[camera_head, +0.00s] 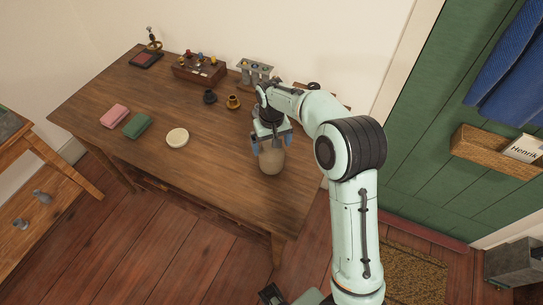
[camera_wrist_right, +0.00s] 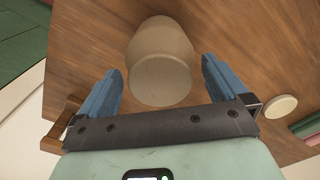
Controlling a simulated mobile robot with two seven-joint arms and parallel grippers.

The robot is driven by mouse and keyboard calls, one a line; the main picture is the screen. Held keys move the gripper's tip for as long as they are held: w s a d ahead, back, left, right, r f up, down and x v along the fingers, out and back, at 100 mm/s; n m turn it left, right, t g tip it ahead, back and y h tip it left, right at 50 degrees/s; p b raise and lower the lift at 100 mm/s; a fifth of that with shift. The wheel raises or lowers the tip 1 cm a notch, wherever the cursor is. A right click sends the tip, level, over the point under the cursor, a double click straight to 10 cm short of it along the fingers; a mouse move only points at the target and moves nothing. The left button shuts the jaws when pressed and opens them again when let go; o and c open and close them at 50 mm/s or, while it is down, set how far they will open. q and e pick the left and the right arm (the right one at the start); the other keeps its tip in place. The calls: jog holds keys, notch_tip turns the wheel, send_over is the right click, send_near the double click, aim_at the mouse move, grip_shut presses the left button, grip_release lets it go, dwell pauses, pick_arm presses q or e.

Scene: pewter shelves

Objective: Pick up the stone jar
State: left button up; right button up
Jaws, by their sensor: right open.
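The stone jar (camera_head: 271,160) is a beige, rounded pot standing on the wooden table (camera_head: 225,165) near its right front edge. My right gripper (camera_head: 271,143) is directly above and behind it in the head view, and partly covers its top. In the right wrist view the jar (camera_wrist_right: 160,62) shows in front of and between the two blue fingers of the gripper (camera_wrist_right: 163,80). The fingers are apart, with a gap to the jar on each side.
A round cream disc (camera_head: 177,138) lies left of the jar, with green (camera_head: 137,125) and pink (camera_head: 114,116) folded cloths farther left. The front middle is clear.

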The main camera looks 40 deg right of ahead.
notch_tip(320, 180, down, 2)
jog(key=shift+f, duration=0.15)
jog(key=shift+w, duration=0.1)
jog(key=c, duration=1.2)
